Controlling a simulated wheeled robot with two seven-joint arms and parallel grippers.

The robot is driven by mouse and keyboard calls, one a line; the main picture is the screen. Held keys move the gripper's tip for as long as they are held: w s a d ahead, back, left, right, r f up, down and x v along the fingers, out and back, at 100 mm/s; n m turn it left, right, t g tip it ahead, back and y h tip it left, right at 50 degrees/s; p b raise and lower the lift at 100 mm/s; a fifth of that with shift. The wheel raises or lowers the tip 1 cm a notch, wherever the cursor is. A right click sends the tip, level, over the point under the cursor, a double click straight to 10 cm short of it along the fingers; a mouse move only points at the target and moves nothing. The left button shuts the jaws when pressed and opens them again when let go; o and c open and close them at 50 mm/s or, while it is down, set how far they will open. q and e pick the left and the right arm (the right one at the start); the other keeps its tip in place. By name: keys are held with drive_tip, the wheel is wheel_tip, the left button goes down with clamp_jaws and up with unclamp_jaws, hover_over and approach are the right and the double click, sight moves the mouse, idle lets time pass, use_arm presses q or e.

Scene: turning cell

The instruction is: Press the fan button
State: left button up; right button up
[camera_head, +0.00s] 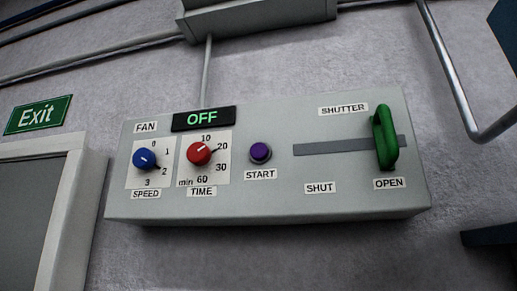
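A grey control panel (285,204) is fixed to the wall. Its purple round button (260,153) sits above a START label, right of the middle of the fan section. A small display (204,118) reads OFF in green. Neither of my grippers is in view, and nothing covers the button.
A green shutter handle (385,137) stands at the OPEN end of its slot (335,147), right of the button. A conduit (207,75) runs up from the panel to a wall box (258,17). A bent pipe (453,77) is at right. A door frame (73,212) and Exit sign (38,115) are at left.

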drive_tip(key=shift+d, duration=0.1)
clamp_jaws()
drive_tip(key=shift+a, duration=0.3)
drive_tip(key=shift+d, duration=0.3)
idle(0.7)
